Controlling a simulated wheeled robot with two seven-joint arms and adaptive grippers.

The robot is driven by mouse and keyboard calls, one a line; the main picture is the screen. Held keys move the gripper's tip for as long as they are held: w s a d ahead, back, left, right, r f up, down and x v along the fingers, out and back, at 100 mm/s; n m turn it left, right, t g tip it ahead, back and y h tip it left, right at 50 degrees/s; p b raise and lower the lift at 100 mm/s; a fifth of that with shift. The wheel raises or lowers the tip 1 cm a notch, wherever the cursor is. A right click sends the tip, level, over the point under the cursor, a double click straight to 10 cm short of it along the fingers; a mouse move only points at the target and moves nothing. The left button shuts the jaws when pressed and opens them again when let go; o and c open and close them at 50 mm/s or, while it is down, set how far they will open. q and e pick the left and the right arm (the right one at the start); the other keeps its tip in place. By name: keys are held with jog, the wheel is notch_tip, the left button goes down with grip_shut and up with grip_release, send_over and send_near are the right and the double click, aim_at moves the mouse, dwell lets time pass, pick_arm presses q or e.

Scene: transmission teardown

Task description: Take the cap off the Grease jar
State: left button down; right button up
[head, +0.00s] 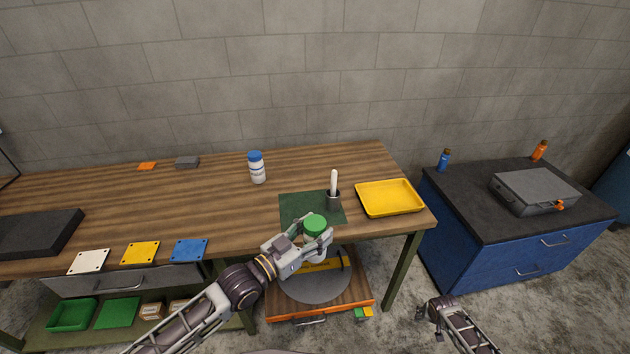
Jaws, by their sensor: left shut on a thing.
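My left gripper (318,232) is shut around a jar with a green cap (315,222), at the front edge of the wooden bench. The gripper hides most of the jar's body, and no label on it can be read. A white jar with a blue cap (257,168) stands upright further back on the bench. Its label is too small to read. My right arm comes in at the lower right, over the floor beside the bench. Its gripper (430,322) is small and dark there, and its finger state is unclear.
A green mat (290,207) lies behind the left gripper, with a dark cup (334,201) holding a white-handled tool. A yellow tray (390,198) sits to its right. A cart with a grey disc (315,288) stands below.

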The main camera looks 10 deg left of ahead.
jog(key=w+d+r+m, duration=0.1)
jog(key=w+r+m, duration=0.1)
jog(key=w+r, duration=0.65)
jog(key=w+d+r+m+h, duration=0.1)
jog(key=w+r, duration=0.2)
jog(key=r, duration=1)
jog(key=w+d+r+m, duration=0.1)
jog(key=w+r+m, duration=0.1)
jog(key=w+r, duration=0.65)
jog(key=a+r+n+y, duration=0.1)
jog(key=a+r+n, duration=0.1)
jog(key=a+r, duration=0.45)
jog(key=a+r+n+y, duration=0.1)
jog(key=a+r, duration=0.3)
jog(key=a, duration=0.6)
notch_tip(320, 180, up, 24)
jog(key=n+g, duration=0.3)
jog(key=n, duration=1.1)
send_over(315, 223)
jog(key=shift+f+y, duration=0.1)
jog(key=shift+y, duration=0.2)
jog(key=shift+f, duration=0.1)
jog(key=shift+f, duration=5.95)
